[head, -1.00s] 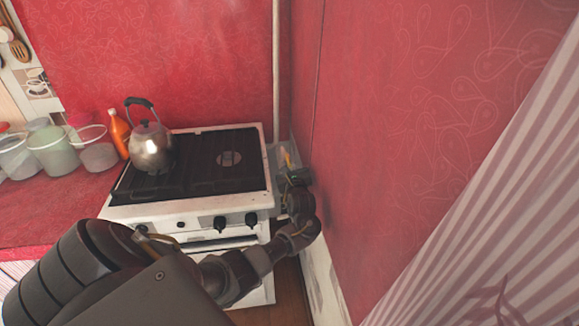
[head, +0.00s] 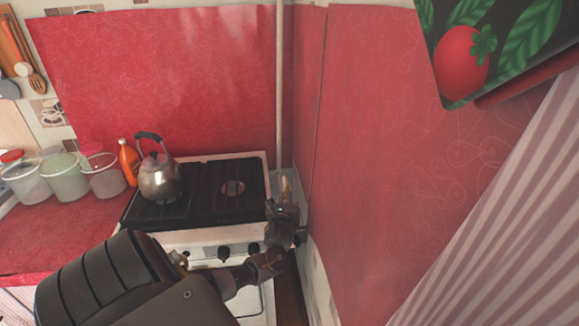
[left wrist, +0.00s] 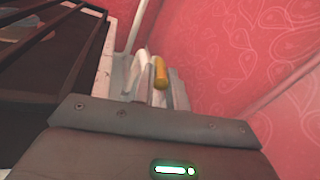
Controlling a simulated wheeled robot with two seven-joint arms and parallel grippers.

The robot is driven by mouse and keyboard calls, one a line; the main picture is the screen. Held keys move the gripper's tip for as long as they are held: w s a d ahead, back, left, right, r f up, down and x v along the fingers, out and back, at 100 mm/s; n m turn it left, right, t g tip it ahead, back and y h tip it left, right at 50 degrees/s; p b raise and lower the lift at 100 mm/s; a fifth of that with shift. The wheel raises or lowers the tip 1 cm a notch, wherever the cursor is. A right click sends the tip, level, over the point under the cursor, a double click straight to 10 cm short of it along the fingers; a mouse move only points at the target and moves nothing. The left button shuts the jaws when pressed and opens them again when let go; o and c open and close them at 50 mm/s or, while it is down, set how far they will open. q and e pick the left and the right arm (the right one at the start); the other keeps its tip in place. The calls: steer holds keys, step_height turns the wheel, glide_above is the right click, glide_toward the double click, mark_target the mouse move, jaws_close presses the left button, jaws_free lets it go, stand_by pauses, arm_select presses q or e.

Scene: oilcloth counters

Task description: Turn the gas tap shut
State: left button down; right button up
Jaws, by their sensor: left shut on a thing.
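The gas tap's yellow handle (head: 285,185) shows in the narrow gap between the stove's right side and the red wall. In the left wrist view the yellow handle (left wrist: 160,73) stands roughly upright beside a pale pipe (left wrist: 137,75), just beyond the gripper body. My left gripper (head: 285,201) reaches over the stove's front right corner into this gap and is shut on the tap handle. Its fingertips and the exact grip are hidden by the gripper body. The tap's body is too small and covered to make out. My right gripper is not in view.
The white stove (head: 210,238) has a dark grate and carries a steel kettle (head: 160,180). An orange bottle (head: 128,161) and several tubs stand left of it. The red wall (head: 370,150) closely bounds the gap on the right. A white pipe (head: 280,90) rises behind.

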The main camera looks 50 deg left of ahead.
arm_select(q)
steer(key=c, duration=1.4)
jaws_free()
steer(key=v, duration=1)
steer(key=shift+s+d, duration=0.2)
steer(key=shift+s, duration=0.15)
